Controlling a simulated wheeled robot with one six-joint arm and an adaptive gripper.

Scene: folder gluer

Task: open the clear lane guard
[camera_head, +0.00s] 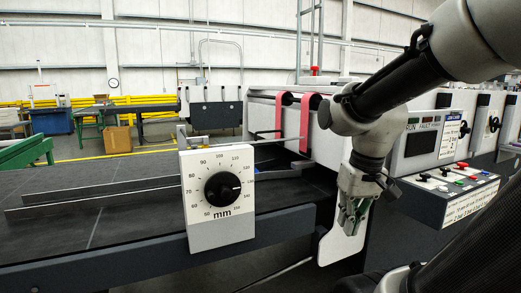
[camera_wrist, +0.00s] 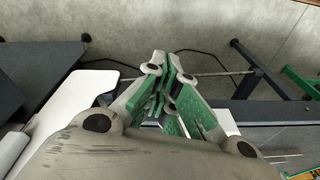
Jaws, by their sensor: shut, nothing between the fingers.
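I cannot make out a clear lane guard for certain in either view. My gripper (camera_head: 352,222) is shut and empty, pointing down at the machine's front right edge in the head view. Its green-padded fingers meet in the wrist view (camera_wrist: 172,72). A white rounded panel (camera_head: 340,247) hangs just behind and below the fingers; I cannot tell whether they touch it. A white surface also shows left of the fingers in the wrist view (camera_wrist: 75,103). The dark machine bed (camera_head: 110,215) with a long metal rail (camera_head: 100,190) lies left of the gripper.
A white box with a black mm dial (camera_head: 222,190) stands at the bed's front edge. Red belts (camera_head: 304,120) hang behind it. A control panel with coloured buttons (camera_head: 450,185) is close right of my gripper. Grey floor (camera_wrist: 210,25) shows beyond the fingers.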

